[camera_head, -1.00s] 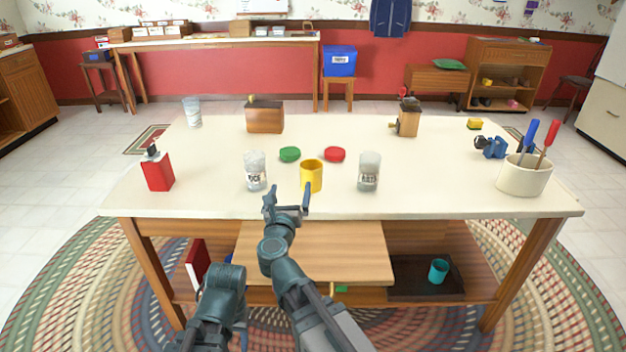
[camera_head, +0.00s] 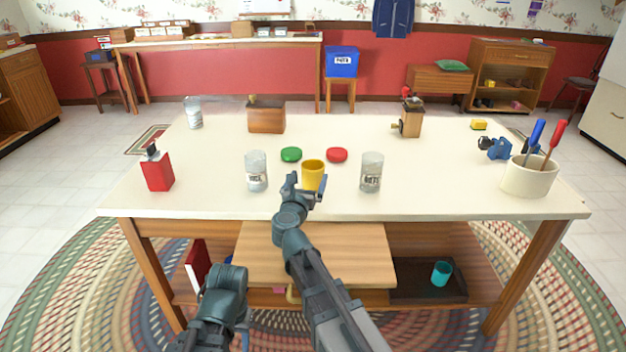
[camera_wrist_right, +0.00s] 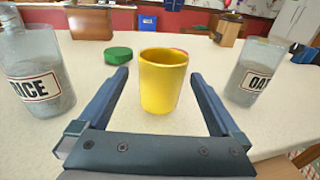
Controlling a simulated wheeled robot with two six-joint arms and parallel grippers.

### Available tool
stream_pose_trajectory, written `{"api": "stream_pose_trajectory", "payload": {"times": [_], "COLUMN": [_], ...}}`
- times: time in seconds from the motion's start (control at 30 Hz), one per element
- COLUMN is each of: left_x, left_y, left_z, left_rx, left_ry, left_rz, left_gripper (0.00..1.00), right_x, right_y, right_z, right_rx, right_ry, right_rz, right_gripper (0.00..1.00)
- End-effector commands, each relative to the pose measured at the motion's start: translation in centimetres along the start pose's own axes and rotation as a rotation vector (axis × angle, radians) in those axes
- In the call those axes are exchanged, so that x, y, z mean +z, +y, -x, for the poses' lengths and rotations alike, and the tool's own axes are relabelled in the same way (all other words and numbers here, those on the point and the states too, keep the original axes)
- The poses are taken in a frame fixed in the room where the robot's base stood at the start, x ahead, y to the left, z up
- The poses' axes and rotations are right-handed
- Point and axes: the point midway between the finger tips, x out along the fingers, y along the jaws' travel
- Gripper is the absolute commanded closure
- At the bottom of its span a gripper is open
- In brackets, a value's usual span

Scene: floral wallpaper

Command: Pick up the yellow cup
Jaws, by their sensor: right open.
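The yellow cup (camera_head: 313,171) stands upright on the white tabletop (camera_head: 215,190), near its front edge, between two glass jars. In the right wrist view the cup (camera_wrist_right: 162,80) is between the spread fingers of my right gripper (camera_wrist_right: 158,88), with a gap on each side. My right gripper (camera_head: 307,186) is open and empty; in the head view it covers the lower part of the cup. The left arm shows low in the head view, but its gripper's fingers cannot be made out.
A jar (camera_head: 256,172) stands left of the cup and another jar (camera_head: 371,173) right of it. A green lid (camera_head: 291,154) and a red lid (camera_head: 337,155) lie behind. A red bottle (camera_head: 157,170) is at left, a utensil crock (camera_head: 529,177) at right.

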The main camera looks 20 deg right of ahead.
Motion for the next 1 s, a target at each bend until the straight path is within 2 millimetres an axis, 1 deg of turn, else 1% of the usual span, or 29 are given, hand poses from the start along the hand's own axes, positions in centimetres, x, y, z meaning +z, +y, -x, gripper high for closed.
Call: {"api": "stream_pose_trajectory", "payload": {"times": [0.17, 0.27, 0.47, 0.5, 0.6, 0.83, 0.87, 1.0], "left_x": [0.0, 0.0, 0.1, 0.1, 0.1, 0.1, 0.1, 0.1], "left_y": [0.0, 0.0, -0.1, -0.1, -0.1, -0.1, -0.1, -0.1], "left_z": [0.1, 0.4, 1.6, 1.3, 1.1, 1.1, 1.1, 1.1], "left_rx": [0.0, 0.0, 0.0, 0.0, 0.0, 0.0, 0.0, 0.0], "left_ry": [0.0, 0.0, 0.0, 0.0, 0.0, 0.0, 0.0, 0.0], "left_rz": [0.0, 0.0, 0.0, 0.0, 0.0, 0.0, 0.0, 0.0], "left_gripper": [0.5, 0.5, 0.5, 0.5, 0.5, 0.5, 0.5, 0.5], "right_x": [0.1, 0.5, 1.8, 1.5, 1.4, 1.4, 1.4, 1.4], "right_y": [0.0, 0.0, -0.3, -0.2, -0.3, -0.3, -0.3, -0.3], "right_z": [-0.2, -0.8, -3.4, -4.0, -5.2, -5.2, -5.2, -5.2], "right_rx": [0.0, -0.001, -0.002, -0.002, -0.002, 0.0, 0.0, 0.0], "right_ry": [0.0, 0.0, 0.0, 0.0, 0.0, 0.0, 0.0, 0.0], "right_rz": [0.0, 0.0, 0.0, 0.0, 0.0, 0.0, 0.0, 0.0], "right_gripper": [0.0, 0.0, 0.0, 0.0, 0.0, 0.0, 0.04, 0.29]}}
